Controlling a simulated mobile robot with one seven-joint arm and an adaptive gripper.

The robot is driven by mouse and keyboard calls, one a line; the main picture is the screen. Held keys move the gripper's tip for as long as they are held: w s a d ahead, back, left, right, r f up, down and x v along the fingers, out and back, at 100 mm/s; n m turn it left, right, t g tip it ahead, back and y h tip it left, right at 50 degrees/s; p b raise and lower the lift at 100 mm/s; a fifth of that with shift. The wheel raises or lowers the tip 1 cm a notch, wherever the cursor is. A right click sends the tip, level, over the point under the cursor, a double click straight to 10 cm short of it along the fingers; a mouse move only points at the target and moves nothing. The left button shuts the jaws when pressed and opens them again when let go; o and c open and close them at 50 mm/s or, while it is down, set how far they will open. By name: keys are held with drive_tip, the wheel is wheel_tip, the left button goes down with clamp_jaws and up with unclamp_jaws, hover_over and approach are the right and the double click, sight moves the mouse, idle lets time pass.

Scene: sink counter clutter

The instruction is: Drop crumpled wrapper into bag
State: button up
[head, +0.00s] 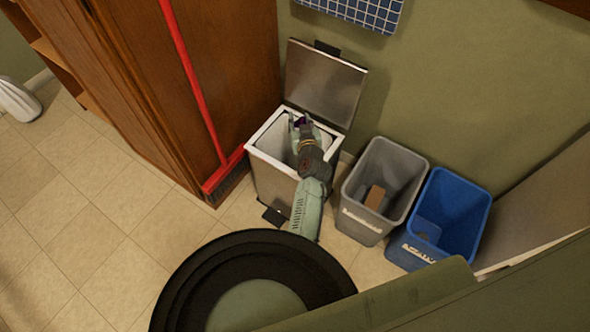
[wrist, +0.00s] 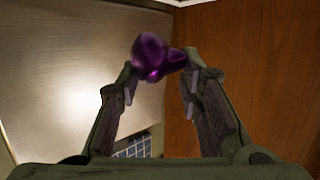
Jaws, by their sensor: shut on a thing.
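The crumpled wrapper (wrist: 150,57) is shiny and purple. In the wrist view it is held between the fingertips of my gripper (wrist: 158,76), which is shut on it. In the head view my gripper (head: 300,122) is over the mouth of the step bin, and a small dark purple bit of the wrapper shows at its tips. The step bin (head: 272,172) is metal with a white rim, and its lid (head: 325,82) stands open against the wall. A pale lining, perhaps the bag (head: 273,138), shows inside the bin; my arm hides part of it.
A grey bin (head: 362,222) holding a brown item and a blue bin (head: 462,215) stand to the right. A red broom (head: 190,70) leans on the wooden cabinet (head: 235,60) at the left. A blue grid cloth (head: 360,12) hangs above.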

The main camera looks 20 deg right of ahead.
wheel_tip(320, 180, down, 2)
drive_tip(key=shift+b, duration=0.45)
drive_tip(key=o, duration=0.9)
drive_tip(key=v, duration=0.7)
drive_tip(key=shift+s, duration=0.25)
drive_tip(key=shift+a+r, duration=0.1)
